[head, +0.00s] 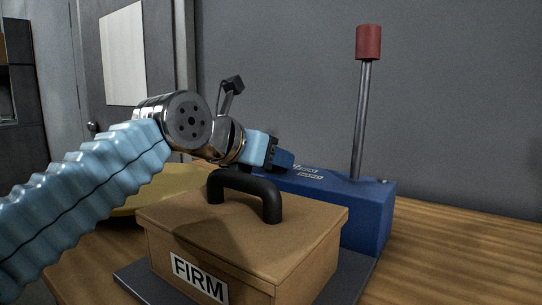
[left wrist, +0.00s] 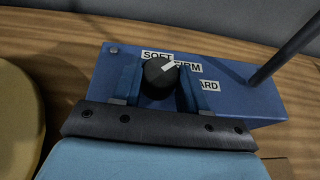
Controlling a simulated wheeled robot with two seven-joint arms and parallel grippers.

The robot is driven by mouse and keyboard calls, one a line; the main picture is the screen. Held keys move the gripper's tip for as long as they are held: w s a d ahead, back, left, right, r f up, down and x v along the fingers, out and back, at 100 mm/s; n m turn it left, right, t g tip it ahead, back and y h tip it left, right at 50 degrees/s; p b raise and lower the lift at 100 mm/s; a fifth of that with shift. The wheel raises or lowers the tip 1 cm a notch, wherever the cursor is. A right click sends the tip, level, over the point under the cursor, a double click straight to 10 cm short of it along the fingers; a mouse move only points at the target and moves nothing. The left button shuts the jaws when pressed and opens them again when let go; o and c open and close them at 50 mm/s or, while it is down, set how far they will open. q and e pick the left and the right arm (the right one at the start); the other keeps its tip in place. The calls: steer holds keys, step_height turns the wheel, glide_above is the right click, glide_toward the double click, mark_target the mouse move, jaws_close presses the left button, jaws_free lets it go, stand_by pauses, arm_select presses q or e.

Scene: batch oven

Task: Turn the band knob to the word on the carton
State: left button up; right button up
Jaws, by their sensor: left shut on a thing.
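A brown carton (head: 300,240) with a black handle stands at the front; its white label (head: 200,278) reads FIRM. Behind it is a blue box (head: 372,215), also in the left wrist view (left wrist: 250,105). On the box is a round black knob (left wrist: 157,77) with a white pointer mark aimed to the upper right, toward the FIRM label (left wrist: 190,67). A SOFT label (left wrist: 157,55) is above the knob, and a partly hidden label (left wrist: 208,86) shows ARD. My left gripper (head: 284,160) is shut on the knob, one finger each side (left wrist: 160,88). The knob is hidden in the head view.
A post with a red cap (head: 368,42) rises from the right of the blue box. The carton stands on a dark grey plate (head: 345,285). A yellow round thing (head: 180,185) lies behind the carton at left. The wooden table (head: 450,255) is clear at right.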

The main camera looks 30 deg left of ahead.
arm_select(q)
steer(key=o, duration=1.1)
steer(key=shift+c, duration=0.2)
